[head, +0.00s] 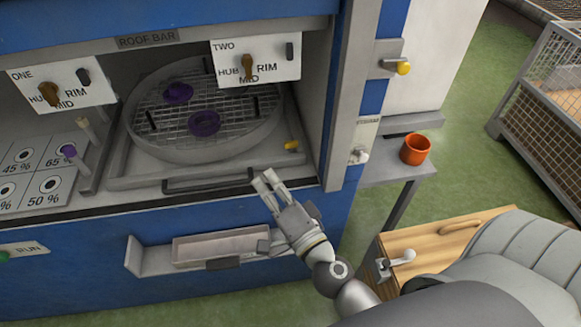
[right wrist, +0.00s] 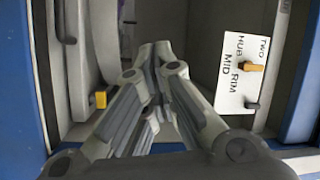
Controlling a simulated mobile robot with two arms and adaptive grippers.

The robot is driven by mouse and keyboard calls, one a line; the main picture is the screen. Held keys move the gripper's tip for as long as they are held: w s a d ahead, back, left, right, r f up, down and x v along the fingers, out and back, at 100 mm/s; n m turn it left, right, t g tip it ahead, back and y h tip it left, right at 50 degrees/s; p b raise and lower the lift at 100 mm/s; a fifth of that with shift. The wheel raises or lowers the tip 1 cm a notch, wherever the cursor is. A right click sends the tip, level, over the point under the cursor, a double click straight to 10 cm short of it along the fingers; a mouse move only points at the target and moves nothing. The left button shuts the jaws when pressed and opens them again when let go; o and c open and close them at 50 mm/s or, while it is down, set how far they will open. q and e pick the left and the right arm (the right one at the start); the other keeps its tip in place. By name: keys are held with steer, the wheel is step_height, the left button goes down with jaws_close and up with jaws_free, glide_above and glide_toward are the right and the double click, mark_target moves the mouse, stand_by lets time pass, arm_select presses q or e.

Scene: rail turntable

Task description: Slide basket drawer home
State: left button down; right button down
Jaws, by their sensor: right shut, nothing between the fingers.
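The basket drawer (head: 125,183) is a grey tray in the bay under the ROOF BAR label. It carries a round wire basket (head: 165,110) with two purple rings (head: 203,123) (head: 178,92) in it. A dark bar handle (head: 207,181) runs along its front. The drawer front lies close to the cabinet's front edge; how far it is in, I cannot tell. My right gripper (head: 264,181) is shut and empty at the right end of the handle; contact is unclear. In the right wrist view its fingers (right wrist: 155,48) point into the bay. My left gripper is not in view.
Panels ONE (head: 70,80) and TWO (head: 280,62) hang above the bay. A yellow catch (head: 291,145) sits at the drawer's right. An open lower tray (head: 222,245) juts out below. An orange cup (head: 415,149) stands on a side shelf, above a wooden box (head: 425,245).

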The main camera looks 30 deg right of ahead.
steer(key=d+f+m+g+h, duration=0.2)
steer(key=d+f+m+h, duration=0.2)
steer(key=d+f+m, duration=0.1)
steer(key=m+g+h, duration=0.2)
steer(key=m+g, duration=0.1)
glide_toward(289, 160)
steer(key=x, duration=0.3)
steer(key=f+x, duration=0.1)
steer(key=x, duration=0.1)
steer(key=shift+w+f+p, duration=0.15)
steer(key=shift+f+p, duration=0.15)
steer(key=shift+w+d, duration=0.25)
steer(key=shift+w, duration=0.45)
steer(key=shift+w+d+r+p, duration=0.15)
steer(key=shift+w+r+p, duration=0.05)
steer(key=shift+w+p, duration=0.35)
steer(key=shift+w+d+f, duration=0.1)
steer(key=shift+w+d, duration=0.1)
steer(key=shift+w, duration=0.25)
steer(key=shift+s+a+p, duration=0.1)
steer(key=shift+p, duration=0.2)
